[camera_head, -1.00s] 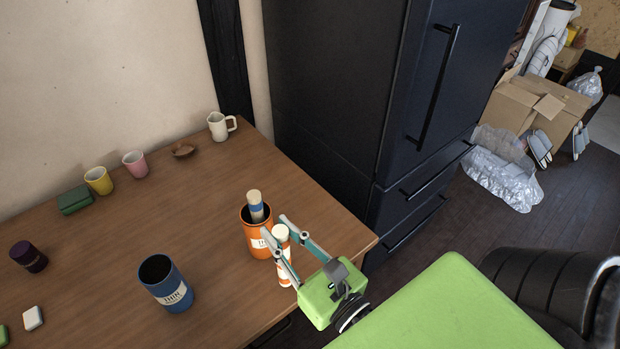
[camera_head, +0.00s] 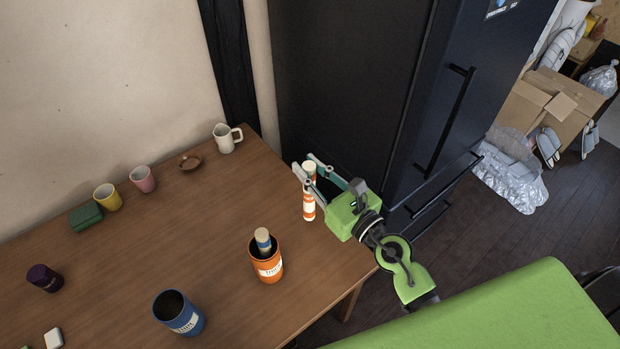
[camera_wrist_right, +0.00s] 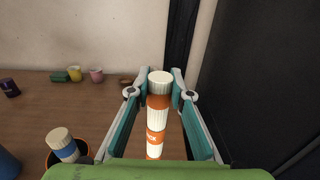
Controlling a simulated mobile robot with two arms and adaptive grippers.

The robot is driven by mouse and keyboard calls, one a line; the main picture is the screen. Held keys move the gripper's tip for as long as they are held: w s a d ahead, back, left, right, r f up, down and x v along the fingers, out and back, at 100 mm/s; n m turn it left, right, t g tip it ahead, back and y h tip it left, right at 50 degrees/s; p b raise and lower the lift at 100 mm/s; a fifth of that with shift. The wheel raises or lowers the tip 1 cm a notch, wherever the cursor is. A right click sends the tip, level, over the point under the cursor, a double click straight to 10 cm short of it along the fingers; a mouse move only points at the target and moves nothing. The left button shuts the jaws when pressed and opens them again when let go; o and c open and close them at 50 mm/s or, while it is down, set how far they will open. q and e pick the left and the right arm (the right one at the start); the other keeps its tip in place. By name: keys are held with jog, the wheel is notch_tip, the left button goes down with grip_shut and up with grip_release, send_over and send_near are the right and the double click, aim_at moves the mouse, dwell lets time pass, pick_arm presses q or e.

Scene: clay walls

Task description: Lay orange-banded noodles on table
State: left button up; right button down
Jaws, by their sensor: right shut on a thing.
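The orange-banded noodles (camera_head: 309,207) are a slim white bundle with orange bands. My right gripper (camera_head: 310,170) is shut on the bundle near its upper end and holds it upright at the table's right side. The bundle also shows between the fingers in the right wrist view (camera_wrist_right: 157,130). I cannot tell whether its lower end touches the wooden table (camera_head: 215,225). An orange canister (camera_head: 268,267) stands left of and nearer than the gripper, with a blue-banded bundle (camera_head: 263,240) in it. My left gripper is not in view.
A blue canister (camera_head: 180,316) stands at the table's front. A white mug (camera_head: 226,140), brown dish (camera_head: 189,162), pink cup (camera_head: 143,179), yellow cup (camera_head: 107,197) and green box (camera_head: 86,216) line the back. A dark fridge (camera_head: 345,90) stands beyond the right edge. The table's middle is clear.

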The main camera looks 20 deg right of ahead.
pick_arm(q)
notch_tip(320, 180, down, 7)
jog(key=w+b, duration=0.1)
jog(key=b, duration=0.6)
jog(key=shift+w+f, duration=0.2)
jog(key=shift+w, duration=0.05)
pick_arm(e)
jog(key=w+d+f, duration=0.1)
jog(key=w+f, duration=0.5)
jog(key=f, duration=0.3)
jog(key=shift+w+d+f, duration=0.25)
jog(key=shift+d+f, duration=0.1)
jog(key=shift+f, duration=0.05)
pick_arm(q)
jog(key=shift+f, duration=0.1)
pick_arm(e)
jog(key=c, duration=2.2)
grip_release()
jog(key=shift+f+b, duration=0.2)
jog(key=shift+b, duration=0.1)
jog(key=shift+c, duration=0.2)
jog(key=o, duration=0.4)
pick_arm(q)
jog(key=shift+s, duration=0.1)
pick_arm(e)
jog(key=shift+r, duration=0.1)
